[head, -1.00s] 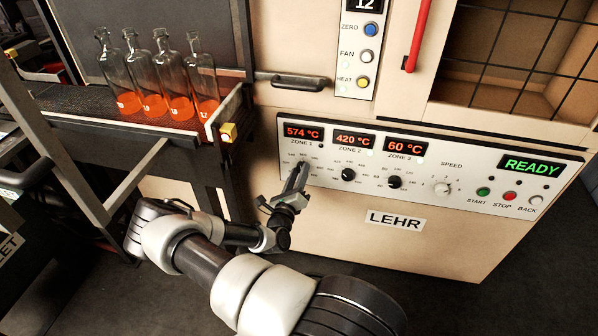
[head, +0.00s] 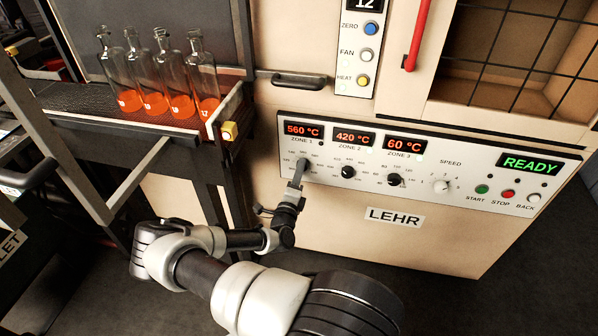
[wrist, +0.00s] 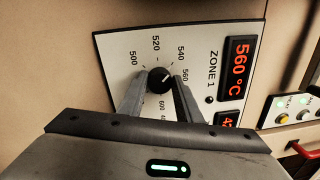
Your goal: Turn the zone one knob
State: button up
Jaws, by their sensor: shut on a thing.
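The zone one knob is a small black dial (wrist: 160,79) with a pale pointer mark, under the ZONE 1 display on the lehr's white panel. My gripper (wrist: 160,88) is shut on it, one finger on each side, in the wrist view. In the head view my gripper (head: 299,172) reaches the panel from below and hides most of the knob. The zone one display (head: 303,129) reads 560 °C, and it also shows in the wrist view (wrist: 240,67). The knob's pointer mark lies toward the 560 side of the scale.
The zone two knob (head: 348,172) and zone three knob (head: 393,180) sit to the right on the same panel, under displays of 420 °C and 60 °C. READY shows (head: 531,164) at the far right. Bottles with orange bases (head: 160,75) stand on the conveyor at the left.

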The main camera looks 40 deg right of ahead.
jog(key=shift+s+f, duration=0.1)
dwell(0.3)
jog(key=o, duration=1)
jog(key=shift+o, duration=0.2)
jog(key=p+v, duration=0.1)
jog(key=v, duration=1.6)
jog(key=shift+a+p, duration=0.2)
jog(key=shift+p, duration=0.2)
